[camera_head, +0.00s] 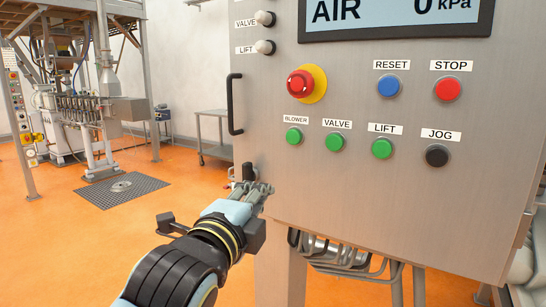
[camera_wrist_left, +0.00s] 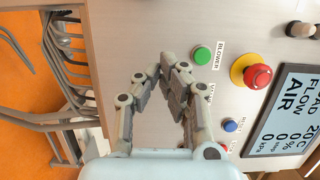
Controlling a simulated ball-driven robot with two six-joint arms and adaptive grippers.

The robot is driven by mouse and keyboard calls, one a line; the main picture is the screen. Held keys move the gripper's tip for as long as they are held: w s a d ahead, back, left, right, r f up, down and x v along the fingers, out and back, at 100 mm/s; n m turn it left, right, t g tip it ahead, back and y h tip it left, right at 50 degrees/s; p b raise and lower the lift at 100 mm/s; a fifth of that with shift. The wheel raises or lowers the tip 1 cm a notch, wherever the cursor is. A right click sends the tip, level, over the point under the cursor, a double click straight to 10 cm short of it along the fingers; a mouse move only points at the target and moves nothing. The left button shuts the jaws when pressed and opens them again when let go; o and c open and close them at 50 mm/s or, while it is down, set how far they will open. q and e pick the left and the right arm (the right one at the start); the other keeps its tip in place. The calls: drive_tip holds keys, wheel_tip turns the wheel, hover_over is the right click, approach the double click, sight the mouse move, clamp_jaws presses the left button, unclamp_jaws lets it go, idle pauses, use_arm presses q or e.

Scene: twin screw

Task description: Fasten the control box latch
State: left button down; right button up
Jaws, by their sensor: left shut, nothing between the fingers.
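The steel control box (camera_head: 350,200) fills the right of the head view. A small black latch (camera_head: 248,172) sits at its lower left edge, partly behind my left gripper (camera_head: 264,188). The fingers are at or just in front of that edge; I cannot tell whether they touch the latch. In the left wrist view the left gripper (camera_wrist_left: 162,68) is shut with nothing between its fingers, in front of the box face (camera_wrist_left: 125,25). The latch cannot be made out there. My right gripper is not in view.
A black handle (camera_head: 234,104) stands out from the box's left edge. The face carries a red emergency knob (camera_head: 300,84), coloured buttons and a display (camera_head: 400,15). Cables and pipes (camera_head: 340,255) hang below. Open orange floor (camera_head: 150,220) lies to the left.

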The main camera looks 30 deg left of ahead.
sight(265, 165)
use_arm(q)
drive_tip(key=shift+r, duration=0.2)
drive_tip(key=w, duration=0.3)
drive_tip(key=w+a, duration=0.1)
drive_tip(key=w, duration=0.5)
drive_tip(key=shift+w+a, duration=0.25)
drive_tip(key=shift+a, duration=0.05)
drive_tip(key=a, duration=0.3)
drive_tip(key=shift+w+a+p, duration=0.1)
drive_tip(key=shift+w+p, duration=0.2)
drive_tip(key=shift+p, duration=0.05)
drive_tip(key=shift+a, duration=0.45)
